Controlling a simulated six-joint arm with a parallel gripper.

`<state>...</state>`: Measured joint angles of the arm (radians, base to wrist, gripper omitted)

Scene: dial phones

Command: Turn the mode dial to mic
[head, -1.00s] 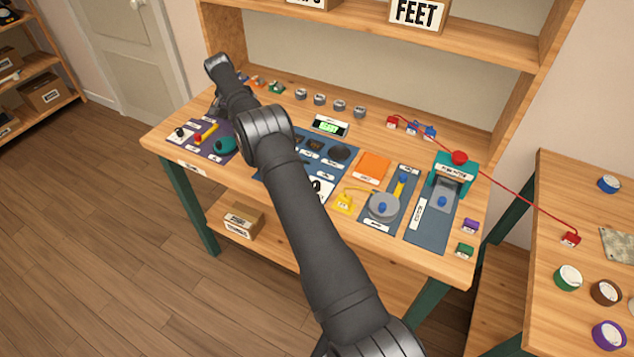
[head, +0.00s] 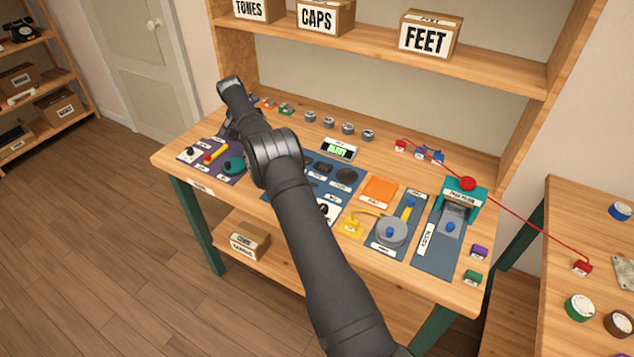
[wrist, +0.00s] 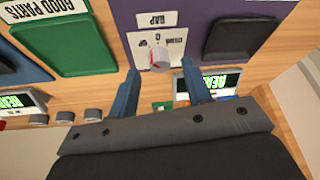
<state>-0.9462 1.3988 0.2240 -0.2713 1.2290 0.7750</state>
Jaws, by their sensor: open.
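In the wrist view a small pale dial with a reddish mark (wrist: 160,60) stands on a white label plate (wrist: 160,45) on a purple panel (wrist: 122,18). The plate's lettering is too small to read, so I cannot tell which mode the dial points to. My gripper (wrist: 160,72) is open, with its two blue fingers apart, one on each side of the dial's near edge. I cannot tell whether they touch it. In the head view my arm covers the fingers and the dial; the purple panel (head: 222,147) shows partly at the left of the bench.
In the wrist view a green tray (wrist: 70,45) lies left of the dial, a dark tray (wrist: 240,38) right, and a display (wrist: 210,82) beside the right finger. Grey knobs (head: 347,128) line the bench back. A red cable (head: 515,225) crosses to the right table.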

